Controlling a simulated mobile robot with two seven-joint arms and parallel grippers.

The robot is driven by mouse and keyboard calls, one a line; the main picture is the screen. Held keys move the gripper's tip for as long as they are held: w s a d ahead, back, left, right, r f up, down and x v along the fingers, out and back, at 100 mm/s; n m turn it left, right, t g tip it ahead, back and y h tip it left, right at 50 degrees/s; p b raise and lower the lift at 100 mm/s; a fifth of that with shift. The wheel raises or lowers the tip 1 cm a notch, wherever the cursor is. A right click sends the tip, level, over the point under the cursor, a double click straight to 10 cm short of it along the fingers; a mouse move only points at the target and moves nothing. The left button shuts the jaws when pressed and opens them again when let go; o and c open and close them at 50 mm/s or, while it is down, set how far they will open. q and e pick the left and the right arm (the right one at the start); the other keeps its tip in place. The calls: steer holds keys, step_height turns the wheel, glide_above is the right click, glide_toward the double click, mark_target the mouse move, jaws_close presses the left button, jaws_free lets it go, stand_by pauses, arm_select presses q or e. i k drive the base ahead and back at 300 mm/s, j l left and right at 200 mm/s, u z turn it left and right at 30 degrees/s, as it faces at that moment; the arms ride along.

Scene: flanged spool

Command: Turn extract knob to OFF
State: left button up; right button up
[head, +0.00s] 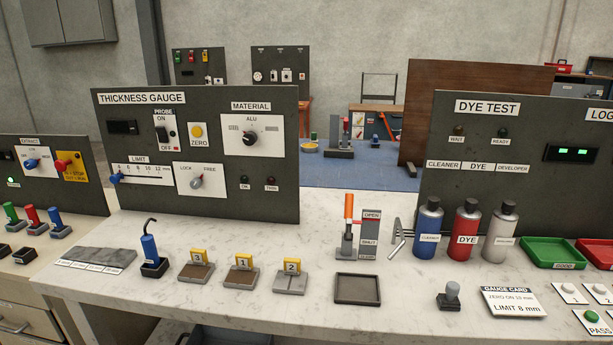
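The panel with the EXTRACT label (29,140) stands at the far left, partly cut off by the picture edge. Its blue extract knob (31,163) sits on a white plate under the label. The small position words around the knob and its exact pointing direction are too small to read surely. Below the knob is a small lit green lamp (12,182). Neither of my grippers is in view.
A red knob (60,165) on a yellow plate sits just right of the extract knob. Green, red and blue handles (33,216) stand before that panel. The thickness gauge panel (270,190) stands to the right. Bottles (466,230) and trays are farther right.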

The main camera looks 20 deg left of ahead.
mark_target(29, 163)
steer(key=k+j, duration=0.1)
steer(key=j, duration=0.55)
steer(key=k+j, duration=0.15)
steer(key=j, duration=0.55)
steer(key=k+j, duration=0.1)
steer(key=j, duration=0.55)
steer(key=k+j, duration=0.15)
steer(key=j, duration=0.55)
steer(key=k+j, duration=0.1)
steer(key=j, duration=0.55)
steer(key=k+j, duration=0.1)
steer(key=j, duration=0.6)
steer(key=k+j, duration=0.15)
steer(key=j, duration=0.5)
steer(key=k+j, duration=0.1)
steer(key=j, duration=0.6)
steer(key=k+j, duration=0.1)
steer(key=j, duration=0.25)
steer(key=k+j, duration=0.1)
steer(key=j, duration=0.25)
steer(key=k+j, duration=0.1)
steer(key=j, duration=0.25)
steer(key=k+j, duration=0.2)
steer(key=j, duration=0.2)
steer(key=k+j, duration=0.25)
steer(key=j, duration=0.15)
steer(key=k+j, duration=0.2)
steer(key=j, duration=0.15)
steer(key=k+j, duration=0.2)
steer(key=j, duration=0.2)
